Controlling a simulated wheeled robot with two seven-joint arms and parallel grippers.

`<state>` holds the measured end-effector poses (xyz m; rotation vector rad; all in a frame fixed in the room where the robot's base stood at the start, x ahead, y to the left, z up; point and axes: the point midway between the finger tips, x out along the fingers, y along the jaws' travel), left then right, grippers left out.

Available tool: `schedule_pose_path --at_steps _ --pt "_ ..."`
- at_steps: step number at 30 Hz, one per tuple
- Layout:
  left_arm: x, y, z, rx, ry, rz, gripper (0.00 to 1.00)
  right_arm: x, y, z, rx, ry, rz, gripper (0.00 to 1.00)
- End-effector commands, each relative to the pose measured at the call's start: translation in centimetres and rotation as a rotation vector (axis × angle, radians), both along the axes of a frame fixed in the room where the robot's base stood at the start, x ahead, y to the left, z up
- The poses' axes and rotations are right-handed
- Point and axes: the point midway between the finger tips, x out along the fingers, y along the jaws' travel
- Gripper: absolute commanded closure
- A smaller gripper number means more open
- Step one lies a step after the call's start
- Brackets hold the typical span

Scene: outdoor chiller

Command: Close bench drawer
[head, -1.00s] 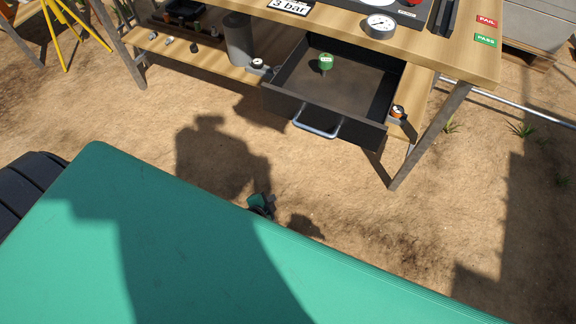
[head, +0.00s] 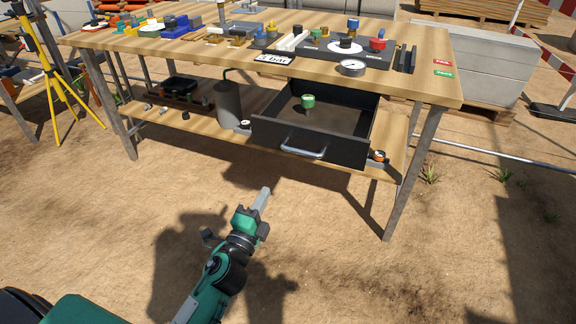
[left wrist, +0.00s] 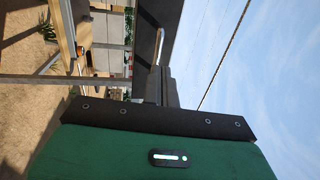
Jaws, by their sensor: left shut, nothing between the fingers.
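The bench drawer (head: 308,144) is dark grey and pulled out below the bench top (head: 300,62). Its front carries a light metal bar handle (head: 303,152). A green-topped object (head: 308,101) stands inside the open drawer. My left gripper (head: 264,192) is shut and empty, in front of the bench and apart from the drawer, a little below and left of the handle in the head view. My right gripper is not in view.
Several fittings and a pressure gauge (head: 352,68) sit on the bench top. The lower shelf (head: 180,122) holds a grey cylinder (head: 228,103) and small parts. A yellow tripod (head: 48,62) stands at the left. Sandy ground before the bench is clear.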

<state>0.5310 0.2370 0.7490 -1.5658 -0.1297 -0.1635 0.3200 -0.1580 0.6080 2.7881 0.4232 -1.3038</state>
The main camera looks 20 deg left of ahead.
Motion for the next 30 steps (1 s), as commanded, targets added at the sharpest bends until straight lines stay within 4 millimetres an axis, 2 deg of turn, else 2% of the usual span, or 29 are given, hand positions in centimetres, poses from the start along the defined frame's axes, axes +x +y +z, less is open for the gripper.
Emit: schedule_pose_path --at_steps 18,24,30 --pt "9.7 -0.2 1.9 -0.001 0.001 -0.001 1.0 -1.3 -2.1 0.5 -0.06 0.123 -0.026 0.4" --pt "11.8 -0.2 2.1 0.0 0.002 0.0 1.0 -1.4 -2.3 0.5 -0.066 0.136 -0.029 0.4" --pt "12.5 -0.3 2.2 -0.001 0.003 0.0 1.0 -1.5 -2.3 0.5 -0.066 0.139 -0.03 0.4"
